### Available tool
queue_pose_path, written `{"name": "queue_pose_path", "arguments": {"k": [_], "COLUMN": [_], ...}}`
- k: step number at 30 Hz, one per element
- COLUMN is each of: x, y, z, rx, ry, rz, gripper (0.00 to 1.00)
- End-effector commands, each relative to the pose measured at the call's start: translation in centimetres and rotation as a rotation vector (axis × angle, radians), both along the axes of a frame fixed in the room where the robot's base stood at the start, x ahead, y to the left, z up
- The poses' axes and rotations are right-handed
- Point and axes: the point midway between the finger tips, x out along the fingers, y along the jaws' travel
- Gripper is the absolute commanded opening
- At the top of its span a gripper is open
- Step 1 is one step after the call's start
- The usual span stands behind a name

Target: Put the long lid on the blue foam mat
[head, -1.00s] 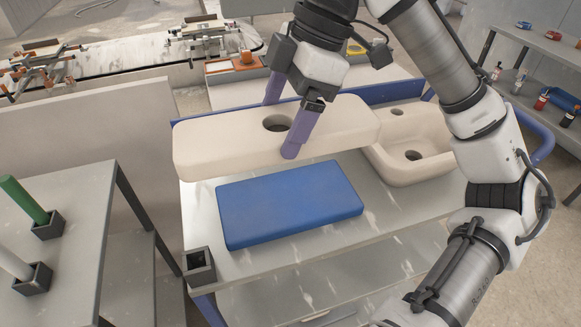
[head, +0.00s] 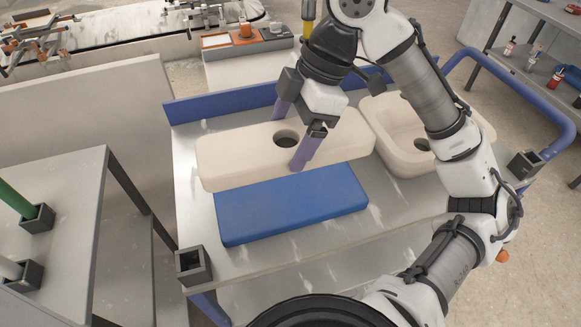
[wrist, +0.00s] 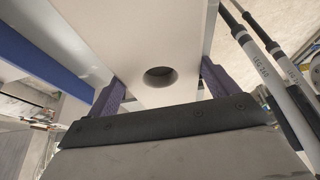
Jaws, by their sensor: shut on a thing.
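The long lid (head: 235,158) is a cream slab with rounded ends and a round hole near its middle. My gripper (head: 290,140) is shut on it across its width, one purple finger on the far side and one on the near side. In the wrist view the lid (wrist: 150,45) lies between both fingers (wrist: 160,90), its hole in front of the palm. The blue foam mat (head: 290,205) lies on the grey cart top; the lid covers its far edge in the head view. Whether the lid touches the mat cannot be told.
A cream basin (head: 455,125) with a drain hole stands right of the lid. A small dark square socket (head: 193,265) sits at the cart's front left corner. A blue rail (head: 250,98) runs along the back. A grey table (head: 60,215) stands at left.

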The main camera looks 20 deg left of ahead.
Motion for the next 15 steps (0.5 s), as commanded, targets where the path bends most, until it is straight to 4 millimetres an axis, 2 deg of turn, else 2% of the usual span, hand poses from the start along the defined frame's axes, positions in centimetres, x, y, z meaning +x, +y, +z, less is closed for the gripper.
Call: {"name": "queue_pose_path", "arguments": {"k": [3,6,15], "x": [0.0,-0.1,0.0], "y": [0.0,0.0,0.0], "z": [-2.6,-4.3,-6.4], "rx": [0.003,0.003,0.003], "ry": [0.004,0.002,0.001], "rz": [-0.001,0.0,0.0], "gripper": [0.37,0.37,0.37]}}
